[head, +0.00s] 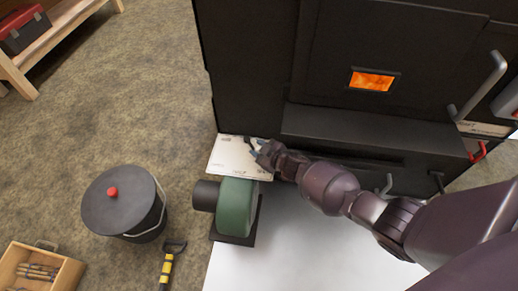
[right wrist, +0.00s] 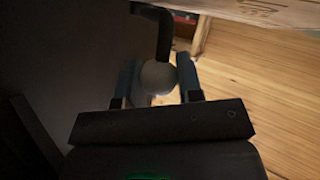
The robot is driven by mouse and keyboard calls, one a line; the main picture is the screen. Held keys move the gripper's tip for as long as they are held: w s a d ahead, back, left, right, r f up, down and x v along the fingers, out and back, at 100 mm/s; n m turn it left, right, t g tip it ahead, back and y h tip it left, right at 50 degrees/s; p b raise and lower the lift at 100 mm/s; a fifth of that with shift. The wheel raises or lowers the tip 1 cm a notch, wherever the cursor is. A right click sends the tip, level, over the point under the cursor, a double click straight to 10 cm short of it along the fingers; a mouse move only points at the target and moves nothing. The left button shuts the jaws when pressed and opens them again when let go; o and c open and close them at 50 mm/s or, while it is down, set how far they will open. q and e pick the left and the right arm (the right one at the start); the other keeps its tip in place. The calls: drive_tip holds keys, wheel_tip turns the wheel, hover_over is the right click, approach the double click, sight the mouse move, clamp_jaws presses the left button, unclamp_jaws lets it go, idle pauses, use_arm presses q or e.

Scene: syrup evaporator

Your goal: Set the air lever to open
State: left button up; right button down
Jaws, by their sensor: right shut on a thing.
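The air lever is a dark bent rod (right wrist: 165,38) with a pale round knob (right wrist: 158,76) at its end in the right wrist view. A pale marked plate (head: 228,158) lies beside it at the lower left of the black stove in the head view; its edge also shows in the right wrist view (right wrist: 265,10). My right gripper (head: 259,154) is at this plate, its fingers shut on the knob, one on each side (right wrist: 160,80). The gripper and wrist hide most of the lever in the head view. The plate's markings are too small to read. My left gripper is out of view.
The black stove (head: 245,70) has a glowing window (head: 373,81) and a door handle (head: 482,85). A green blower (head: 237,206) stands just below the plate. A lidded black bucket (head: 122,205), a yellow-black tool (head: 169,262) and a wooden box (head: 42,268) are on the left floor.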

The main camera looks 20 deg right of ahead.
drive_tip(key=shift+a+m+h, duration=0.55)
drive_tip(key=shift+m+h, duration=0.05)
drive_tip(key=shift+h, duration=0.1)
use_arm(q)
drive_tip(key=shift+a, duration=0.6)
use_arm(e)
drive_tip(key=c, duration=0.8)
unclamp_jaws()
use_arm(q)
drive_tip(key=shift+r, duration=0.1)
use_arm(e)
drive_tip(key=shift+s, duration=0.1)
